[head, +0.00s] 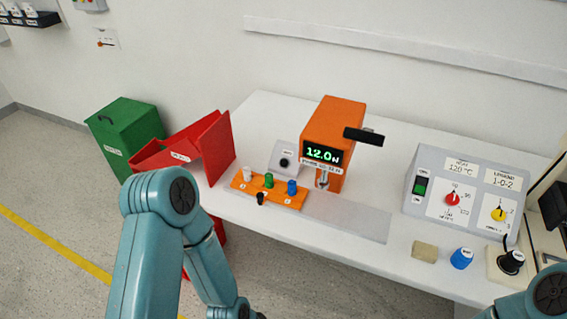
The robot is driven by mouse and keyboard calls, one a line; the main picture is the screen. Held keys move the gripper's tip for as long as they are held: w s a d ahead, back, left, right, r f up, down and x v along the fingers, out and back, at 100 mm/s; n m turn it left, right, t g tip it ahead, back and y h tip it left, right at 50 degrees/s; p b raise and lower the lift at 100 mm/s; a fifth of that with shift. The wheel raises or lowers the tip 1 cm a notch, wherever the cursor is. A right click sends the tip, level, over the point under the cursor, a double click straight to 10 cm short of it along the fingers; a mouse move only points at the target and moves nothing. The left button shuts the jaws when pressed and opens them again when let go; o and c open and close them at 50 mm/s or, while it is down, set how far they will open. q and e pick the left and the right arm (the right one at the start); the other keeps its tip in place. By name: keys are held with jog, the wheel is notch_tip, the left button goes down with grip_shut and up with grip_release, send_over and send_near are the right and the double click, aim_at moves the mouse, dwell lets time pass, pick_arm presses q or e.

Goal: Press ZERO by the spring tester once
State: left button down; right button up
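The orange spring tester (340,118) stands on the white table, and its green display (322,154) reads 12.0 N. A small grey box with a round black button (285,162) sits just left of the tester. Its label is too small to read surely; it is the only button beside the tester. My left arm (160,205) rises at the lower left and bends down again; its gripper is out of view. Only a joint of my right arm (549,289) shows at the lower right corner, and its gripper is out of view. Neither arm covers the button.
An orange rack (240,187) with white, green and blue pieces stands before the button, a black piece at its front. A black bar (363,136) juts from the tester. A control box (463,190) stands right. Red (215,150) and green bins (125,135) stand left.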

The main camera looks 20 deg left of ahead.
grip_shut()
dwell(1.7)
